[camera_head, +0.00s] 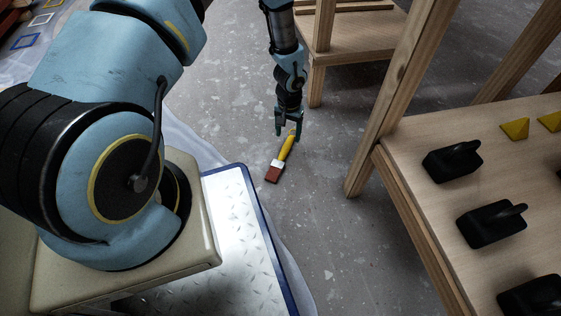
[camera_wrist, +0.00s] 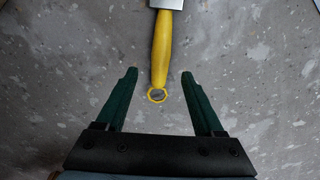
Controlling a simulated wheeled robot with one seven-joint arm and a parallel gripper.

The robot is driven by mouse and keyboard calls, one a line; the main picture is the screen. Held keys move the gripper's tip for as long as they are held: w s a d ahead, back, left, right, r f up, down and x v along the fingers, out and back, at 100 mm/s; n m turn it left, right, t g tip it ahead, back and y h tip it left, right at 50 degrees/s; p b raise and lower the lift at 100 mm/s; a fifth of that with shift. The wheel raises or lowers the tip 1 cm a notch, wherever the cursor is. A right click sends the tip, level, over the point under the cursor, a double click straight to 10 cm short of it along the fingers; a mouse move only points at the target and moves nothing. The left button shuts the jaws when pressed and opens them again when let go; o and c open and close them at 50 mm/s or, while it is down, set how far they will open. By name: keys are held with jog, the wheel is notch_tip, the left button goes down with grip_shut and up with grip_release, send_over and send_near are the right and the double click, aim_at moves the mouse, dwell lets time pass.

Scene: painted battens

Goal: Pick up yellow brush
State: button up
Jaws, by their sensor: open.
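The yellow brush (camera_head: 286,150) lies on the grey floor in the head view, with a yellow handle, a pale metal band and dark red bristles pointing toward the lower left. In the wrist view its yellow handle (camera_wrist: 161,50) runs up from a ring-shaped end, with part of the metal band at the top edge; the bristles are out of frame. My gripper (camera_head: 288,132) is over the handle end in the head view. In the wrist view my gripper (camera_wrist: 159,80) is open, and the handle's ring end is between its two green fingers, touching neither. The height gap cannot be told.
A wooden workbench (camera_head: 405,150) stands at the right, bearing several black tools (camera_head: 452,161) and yellow wedges (camera_head: 515,129). A lower wooden shelf (camera_head: 350,40) stands behind my gripper. Several coloured frames (camera_head: 33,30) lie at the far left. The floor around the brush is clear.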

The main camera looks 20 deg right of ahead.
aim_at(288, 142)
notch_tip(288, 142, down, 5)
jog(key=b, duration=0.3)
jog(key=shift+w+d, duration=0.1)
jog(key=shift+w, duration=0.05)
jog(key=shift+r, duration=0.1)
grip_shut()
